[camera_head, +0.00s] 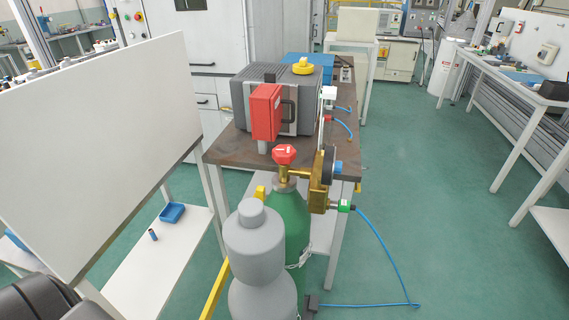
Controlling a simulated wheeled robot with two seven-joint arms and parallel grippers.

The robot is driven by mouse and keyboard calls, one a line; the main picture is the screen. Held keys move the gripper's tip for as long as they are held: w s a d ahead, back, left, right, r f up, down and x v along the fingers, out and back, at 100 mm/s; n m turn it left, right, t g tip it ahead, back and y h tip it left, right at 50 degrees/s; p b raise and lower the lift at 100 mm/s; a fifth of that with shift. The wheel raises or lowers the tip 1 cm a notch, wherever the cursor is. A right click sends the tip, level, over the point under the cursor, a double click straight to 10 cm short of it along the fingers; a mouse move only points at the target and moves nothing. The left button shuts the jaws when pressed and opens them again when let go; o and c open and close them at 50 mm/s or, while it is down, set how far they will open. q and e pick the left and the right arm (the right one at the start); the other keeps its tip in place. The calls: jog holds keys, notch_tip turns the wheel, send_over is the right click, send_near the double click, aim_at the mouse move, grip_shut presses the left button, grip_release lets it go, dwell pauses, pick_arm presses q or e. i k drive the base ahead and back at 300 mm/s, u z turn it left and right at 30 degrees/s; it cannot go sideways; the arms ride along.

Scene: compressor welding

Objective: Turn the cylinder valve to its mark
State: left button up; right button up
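The green gas cylinder (292,213) stands upright in the lower middle, in front of the metal table. Its red valve knob (285,154) sits on top, above a brass valve body. A pale marking shows on the knob, but it is too small to read, and I cannot tell which way it points. The brass regulator (318,188) with a dark gauge (329,166) is joined to the right of the valve. A grey capped cylinder (254,238) stands in front and hides part of the green one. Neither of my grippers is in view.
A grey case (262,98) and a red box (265,111) are on the brown table (232,150) behind the valve. A blue hose (383,250) runs from the regulator to the floor. A white panel (95,150) stands at left. Floor (450,240) is clear at right.

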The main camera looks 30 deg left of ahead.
aim_at(283, 154)
jog(key=k, duration=1.1)
jog(key=z, duration=0.5)
jog(key=i, duration=0.7)
jog(key=z, duration=0.4)
jog(key=i, duration=1)
jog(key=u, duration=1.15)
jog(key=i, duration=0.8)
jog(key=u, duration=0.9)
